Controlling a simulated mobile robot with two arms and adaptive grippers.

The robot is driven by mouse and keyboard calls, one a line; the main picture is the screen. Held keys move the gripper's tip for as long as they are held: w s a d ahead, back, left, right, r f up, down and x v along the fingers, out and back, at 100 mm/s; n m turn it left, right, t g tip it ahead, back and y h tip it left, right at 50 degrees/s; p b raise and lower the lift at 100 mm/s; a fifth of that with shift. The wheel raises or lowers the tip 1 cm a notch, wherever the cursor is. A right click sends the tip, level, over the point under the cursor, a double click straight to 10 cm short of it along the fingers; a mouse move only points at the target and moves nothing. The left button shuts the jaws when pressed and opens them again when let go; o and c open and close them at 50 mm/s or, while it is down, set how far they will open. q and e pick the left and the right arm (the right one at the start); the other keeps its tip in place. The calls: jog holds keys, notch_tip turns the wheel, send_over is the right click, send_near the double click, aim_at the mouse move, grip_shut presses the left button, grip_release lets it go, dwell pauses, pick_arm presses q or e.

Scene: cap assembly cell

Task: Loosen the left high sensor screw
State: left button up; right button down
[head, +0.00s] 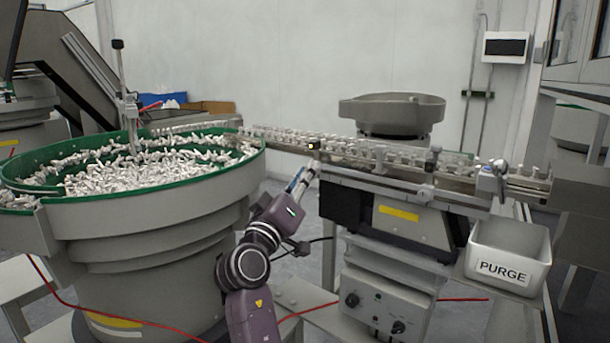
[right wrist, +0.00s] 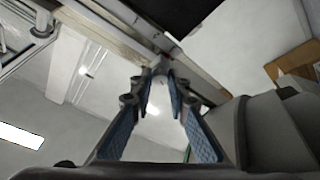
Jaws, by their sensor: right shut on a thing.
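My right gripper (head: 303,180) reaches up from below to the left end of the linear feed rail (head: 385,180). Its fingers are shut on a small pale thing under the rail, which fits the sensor screw (right wrist: 160,67). The right wrist view shows the blue-padded fingers (right wrist: 159,82) closing in around it at their tips. My left gripper is not in view.
A large bowl feeder (head: 150,235) with a green rim, full of white parts, stands close to the left of my arm. A control box (head: 385,300) stands below the rail. A purge bin (head: 508,258) hangs at the right. Red cables (head: 110,322) run low in front.

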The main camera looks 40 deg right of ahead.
jog(key=c, duration=1.8)
grip_release()
jog(key=shift+c, duration=0.2)
notch_tip(320, 180, up, 10)
